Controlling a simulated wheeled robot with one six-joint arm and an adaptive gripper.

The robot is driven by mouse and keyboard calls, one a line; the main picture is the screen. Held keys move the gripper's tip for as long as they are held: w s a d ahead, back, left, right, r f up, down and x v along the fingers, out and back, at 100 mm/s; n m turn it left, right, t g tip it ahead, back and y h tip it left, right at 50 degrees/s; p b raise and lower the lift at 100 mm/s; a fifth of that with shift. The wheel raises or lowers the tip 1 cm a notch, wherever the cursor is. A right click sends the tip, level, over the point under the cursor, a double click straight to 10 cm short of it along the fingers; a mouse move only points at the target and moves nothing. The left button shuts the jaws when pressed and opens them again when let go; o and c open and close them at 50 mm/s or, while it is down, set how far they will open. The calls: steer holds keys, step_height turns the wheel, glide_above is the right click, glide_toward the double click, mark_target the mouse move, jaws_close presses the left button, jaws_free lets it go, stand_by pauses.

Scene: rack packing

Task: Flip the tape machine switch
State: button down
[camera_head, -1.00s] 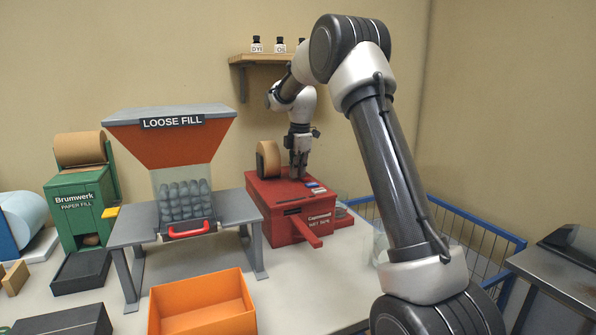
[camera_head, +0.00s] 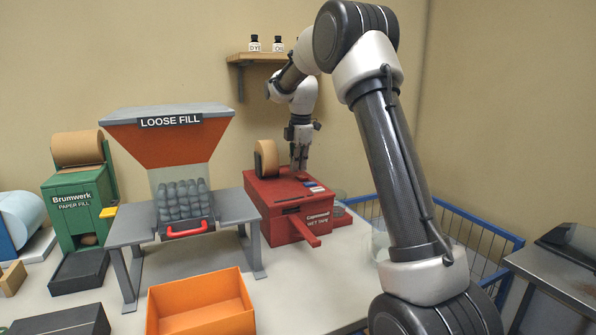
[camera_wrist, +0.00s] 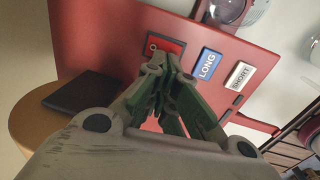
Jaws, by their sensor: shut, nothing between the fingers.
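The red tape machine (camera_head: 278,222) stands on the table, labelled "Capmowell WET TAPE", with a brown tape roll (camera_head: 266,158) at its back left. My gripper (camera_head: 299,168) points down over its top, and its fingers are shut and empty. In the wrist view the shut fingertips (camera_wrist: 157,68) are right at a red switch plate (camera_wrist: 165,45) with a small round metal part. The fingers hide part of it, and I cannot tell whether they touch it or which way it is set. Beside it are a blue LONG button (camera_wrist: 207,65) and a white SHORT button (camera_wrist: 239,75).
The grey LOOSE FILL stand (camera_head: 233,186) is left of the machine, with an orange box (camera_head: 205,308) in front. A green paper fill machine (camera_head: 78,207) is farther left. A blue wire basket (camera_head: 474,240) is at right, and a shelf (camera_head: 262,57) hangs behind.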

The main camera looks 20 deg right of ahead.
step_height(320, 180, up, 10)
steer(key=s, duration=0.1)
steer(key=shift+f, duration=0.25)
steer(key=shift+s, duration=0.1)
steer(key=s+f+m, duration=0.1)
steer(key=m, duration=0.2)
steer(key=s+f+m, duration=0.2)
steer(key=m, duration=0.1)
steer(key=s+f+m, duration=0.2)
steer(key=m, duration=0.1)
steer(key=shift+s+f+g, duration=0.1)
steer(key=shift+g, duration=0.2)
steer(key=s+a+m+t, duration=0.1)
steer(key=s+m, duration=0.3)
steer(key=s, duration=1.3)
steer(key=s+m+t, duration=0.2)
steer(key=s+m, duration=0.3)
steer(key=s, duration=1.3)
steer(key=shift+s+a+t, duration=0.3)
steer(key=shift+a, duration=0.1)
